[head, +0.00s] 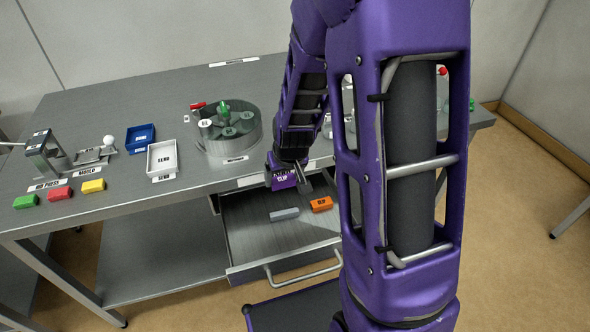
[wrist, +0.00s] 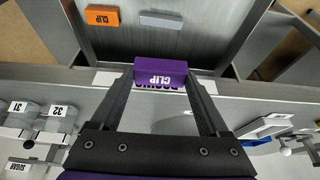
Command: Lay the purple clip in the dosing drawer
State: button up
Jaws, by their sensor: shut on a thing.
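The purple clip (head: 283,181) is a small block marked CLIP, held between the fingertips of my gripper (head: 297,178). In the wrist view the clip (wrist: 160,71) sits across the tips of both fingers (wrist: 160,86), clear of the surfaces below as far as I can see. The dosing drawer (head: 247,240) is pulled open below the table's front edge. The clip shows over the drawer's rear end, next to the table edge. My wrist hides part of that edge, and my arm hides the drawer's right side.
An orange clip (head: 321,204) and a grey block (head: 284,214) lie in the drawer; its left front floor is bare. The drawer handle (head: 303,272) juts forward. A round carousel (head: 228,132), white tray (head: 162,157) and blue tray (head: 141,139) stand on the table.

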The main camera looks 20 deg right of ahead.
aim_at(243, 219)
jog(key=j+z, duration=0.1)
jog(key=j, duration=0.3)
jog(key=k+j+z, duration=0.15)
jog(key=j, duration=0.2)
jog(key=j+z, duration=0.1)
jog(key=j, duration=0.3)
jog(key=k+j+z, duration=0.1)
jog(key=j, duration=0.25)
jog(key=k+j+z, duration=0.1)
jog(key=j, duration=0.25)
jog(key=i+j+z, duration=0.1)
jog(key=i+j, duration=0.15)
jog(key=i, duration=0.05)
